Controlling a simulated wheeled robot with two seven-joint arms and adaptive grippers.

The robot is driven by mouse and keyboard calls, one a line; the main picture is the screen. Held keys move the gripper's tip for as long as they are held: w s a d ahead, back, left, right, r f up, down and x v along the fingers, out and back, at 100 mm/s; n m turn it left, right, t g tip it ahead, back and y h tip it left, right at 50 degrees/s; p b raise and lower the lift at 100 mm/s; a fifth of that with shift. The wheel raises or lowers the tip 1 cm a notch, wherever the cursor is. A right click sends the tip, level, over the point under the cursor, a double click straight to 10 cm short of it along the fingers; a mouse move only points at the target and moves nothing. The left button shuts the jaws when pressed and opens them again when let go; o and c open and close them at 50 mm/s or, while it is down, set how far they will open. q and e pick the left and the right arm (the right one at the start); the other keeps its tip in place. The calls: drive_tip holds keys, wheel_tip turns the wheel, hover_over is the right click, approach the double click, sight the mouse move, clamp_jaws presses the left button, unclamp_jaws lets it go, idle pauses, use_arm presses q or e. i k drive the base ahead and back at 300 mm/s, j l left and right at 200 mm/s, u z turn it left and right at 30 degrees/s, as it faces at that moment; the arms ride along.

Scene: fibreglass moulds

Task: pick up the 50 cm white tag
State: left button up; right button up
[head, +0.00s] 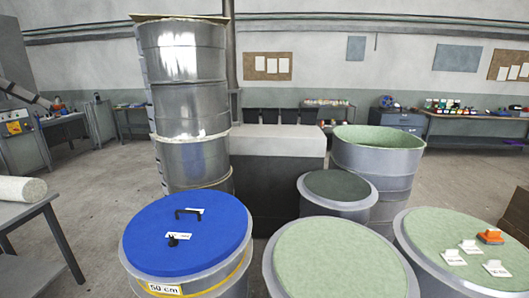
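Several small white tags are in the head view. Three stand on the pale green top of the right drum: a left one (453,257), a back one (469,246) and a front one (496,268). Their print is too small to read surely. Two more white tags lie on the blue lid (150,232), one by the black handle (195,210) and one by a black knob (184,235); their print is also unreadable. A white label reading "50 cm" (164,289) is on the side of the blue-lidded drum. Neither gripper is in view.
An orange object (490,237) sits beside the tags on the right drum. A green-topped drum (340,262) stands at front centre, with a dark-topped drum (337,187) behind it. Tall stacked metal moulds (187,105) rise at left. Open floor (80,225) lies at left.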

sight(494, 267)
drive_tip(key=z, duration=1.85)
drive_tip(key=i+l, duration=0.1)
drive_tip(key=l, duration=0.15)
drive_tip(key=l+u, duration=0.1)
drive_tip(key=l, duration=0.15)
drive_tip(key=i, duration=0.05)
